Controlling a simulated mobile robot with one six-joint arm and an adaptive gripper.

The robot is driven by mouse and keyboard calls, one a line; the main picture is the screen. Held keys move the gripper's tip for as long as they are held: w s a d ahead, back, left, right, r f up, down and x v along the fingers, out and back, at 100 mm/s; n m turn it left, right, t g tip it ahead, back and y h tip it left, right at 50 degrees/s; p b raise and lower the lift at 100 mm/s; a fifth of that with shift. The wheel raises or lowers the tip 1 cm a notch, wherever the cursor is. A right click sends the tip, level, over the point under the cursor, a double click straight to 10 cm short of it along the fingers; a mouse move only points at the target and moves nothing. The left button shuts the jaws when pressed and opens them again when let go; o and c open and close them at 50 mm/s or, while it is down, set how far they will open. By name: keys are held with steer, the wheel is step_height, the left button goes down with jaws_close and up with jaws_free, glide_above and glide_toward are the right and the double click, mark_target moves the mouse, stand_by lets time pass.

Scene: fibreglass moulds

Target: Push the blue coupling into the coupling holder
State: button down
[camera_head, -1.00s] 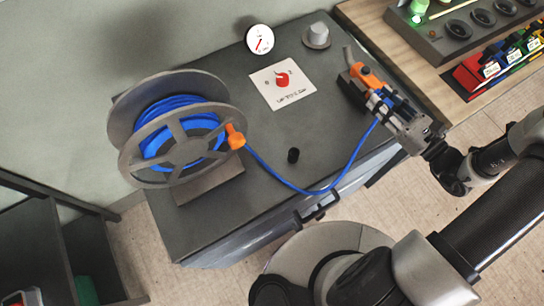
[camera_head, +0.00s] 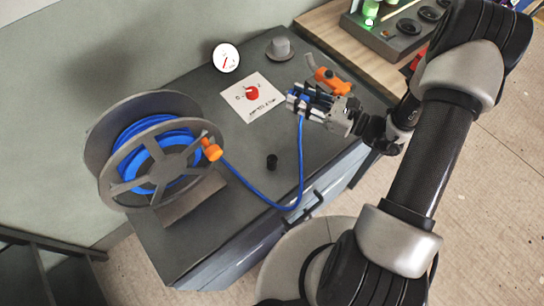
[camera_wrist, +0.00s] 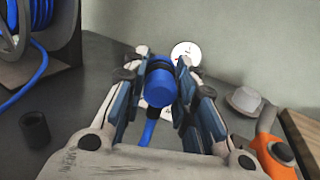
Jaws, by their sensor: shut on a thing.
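My gripper (camera_head: 293,98) is shut on the blue coupling (camera_wrist: 160,85), a short blue cylinder, and holds it above the right part of the grey cabinet top. In the wrist view the coupling sits between both fingers, with the blue hose (camera_wrist: 149,132) hanging below it. In the head view the fingers mostly hide the coupling. A small black open-topped cup (camera_head: 272,161) stands near the cabinet's front edge, left of and apart from my gripper; it also shows at left in the wrist view (camera_wrist: 35,130). I cannot tell whether this cup is the coupling holder.
A grey reel (camera_head: 100,165) with blue hose stands at left; the hose (camera_head: 262,196) loops to my gripper. An orange-handled tool (camera_head: 330,80) lies just beyond my gripper. A sign with a red knob (camera_head: 252,94), a round gauge (camera_head: 226,57) and a grey hat-shaped piece (camera_head: 280,48) are behind.

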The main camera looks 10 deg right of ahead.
steer(key=shift+a, duration=0.1)
steer(key=shift+w+a+r+m+t+h, duration=0.1)
steer(key=shift+a+r+m+t+h, duration=0.1)
steer(key=shift+m+t+h, duration=0.3)
steer(key=shift+w+a+r+m+t+h, duration=0.1)
steer(key=shift+a+m+t+h, duration=0.05)
steer(key=shift+m+t+h, duration=0.35)
steer(key=m+t+h, duration=0.2)
steer(key=shift+d+f+h, duration=0.1)
steer(key=shift+f+h, duration=0.05)
steer(key=shift+h, duration=0.15)
steer(key=shift+s+d+f+m+t+h, duration=0.2)
steer(key=shift+d+m+t+h, duration=0.15)
steer(key=shift+m+t+h, duration=0.35)
steer(key=shift+a, duration=0.1)
